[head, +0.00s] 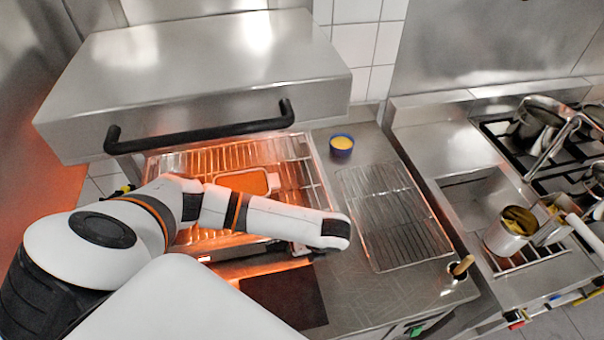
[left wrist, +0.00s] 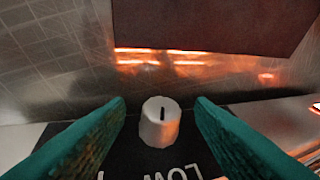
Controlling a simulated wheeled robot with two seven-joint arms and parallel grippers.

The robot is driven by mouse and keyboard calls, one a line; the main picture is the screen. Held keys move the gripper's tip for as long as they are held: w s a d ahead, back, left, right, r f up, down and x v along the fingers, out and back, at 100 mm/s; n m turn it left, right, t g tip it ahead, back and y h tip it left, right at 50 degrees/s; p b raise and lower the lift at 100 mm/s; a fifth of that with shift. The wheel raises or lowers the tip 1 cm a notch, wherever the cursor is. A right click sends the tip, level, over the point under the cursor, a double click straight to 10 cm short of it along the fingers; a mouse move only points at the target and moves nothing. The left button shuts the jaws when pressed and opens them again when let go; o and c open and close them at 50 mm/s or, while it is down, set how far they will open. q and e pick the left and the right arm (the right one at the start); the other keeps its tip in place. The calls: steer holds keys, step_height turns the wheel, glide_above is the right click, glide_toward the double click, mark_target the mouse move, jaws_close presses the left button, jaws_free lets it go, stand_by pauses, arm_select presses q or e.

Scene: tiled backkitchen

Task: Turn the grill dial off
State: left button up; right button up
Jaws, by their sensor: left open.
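The grill dial (left wrist: 160,125) is a small white knob with a dark pointer line, seen in the left wrist view on a dark panel. Upside-down white lettering reading LOW (left wrist: 172,172) shows just below it. My left gripper (left wrist: 160,103) is open, with one green finger on each side of the dial and a visible gap to each. In the head view my left arm reaches across the front of the grill (head: 190,75), and its fingers and the dial are hidden. The grill glows orange inside. My right gripper is not in view.
A shallow dish (head: 245,182) sits on the grill rack (head: 297,150). A small blue bowl (head: 342,146) and a wire rack (head: 395,225) are on the steel counter to the right.

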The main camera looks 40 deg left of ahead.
arm_select(q)
steer(key=c, duration=1)
steer(key=shift+o, duration=0.2)
steer(key=t, duration=0.1)
steer(key=h, duration=0.1)
steer(key=t+h, duration=0.1)
steer(key=shift+s+a+r+n+t, duration=0.1)
steer(key=shift+s+a+n+t, duration=0.15)
steer(key=shift+a+n+t, duration=0.05)
steer(key=shift+s+a+n+t+h, duration=0.15)
steer(key=shift+n+t+h, duration=0.15)
steer(key=shift+t+h, duration=0.8)
steer(key=shift+t, duration=0.3)
